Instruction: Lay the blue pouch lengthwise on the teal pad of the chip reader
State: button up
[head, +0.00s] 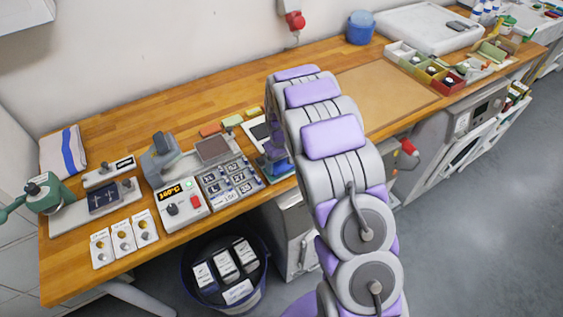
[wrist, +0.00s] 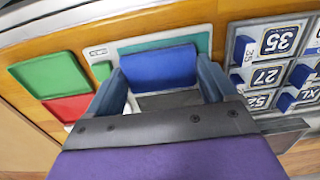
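The blue pouch (wrist: 158,68) is between the two fingers of my gripper (wrist: 160,82) in the wrist view, with a finger against each side edge. My gripper appears shut on it. The teal pad (wrist: 203,42) of the chip reader shows behind the pouch, which covers most of it. I cannot tell whether the pouch touches the pad. The pale chip reader (wrist: 97,52) has a small green patch beside the left finger. In the head view my arm hides most of this spot, and the pouch cannot be made out clearly.
A green pad (wrist: 48,72) and a red pad (wrist: 68,107) lie left of the reader. A rack of numbered compartments (wrist: 268,75) stands close on the right. In the head view a control box (head: 180,205) stands farther left, and a bucket (head: 187,285) stands below the bench edge.

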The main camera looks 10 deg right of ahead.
aim_at(278, 166)
jog(key=shift+o, duration=1.2)
jog(key=shift+a, duration=0.35)
jog(key=shift+a+r, duration=0.1)
jog(key=shift+a, duration=0.2)
jog(key=shift+d+r, duration=0.3)
jog(key=shift+r, duration=0.25)
notch_tip(278, 166, up, 11)
jog(key=p, duration=0.2)
jog(key=s+r+m, duration=0.1)
jog(key=s+r, duration=0.5)
jog(key=s, duration=0.2)
jog(key=s+r+m+g, duration=0.1)
jog(key=s+r, duration=0.2)
jog(key=s, duration=1.4)
jog(key=s+r+m, duration=0.1)
jog(key=s+r, duration=0.2)
jog(key=s, duration=1.4)
jog(key=shift+m+g, duration=0.3)
jog(key=shift+g, duration=0.1)
jog(key=shift+f, duration=0.1)
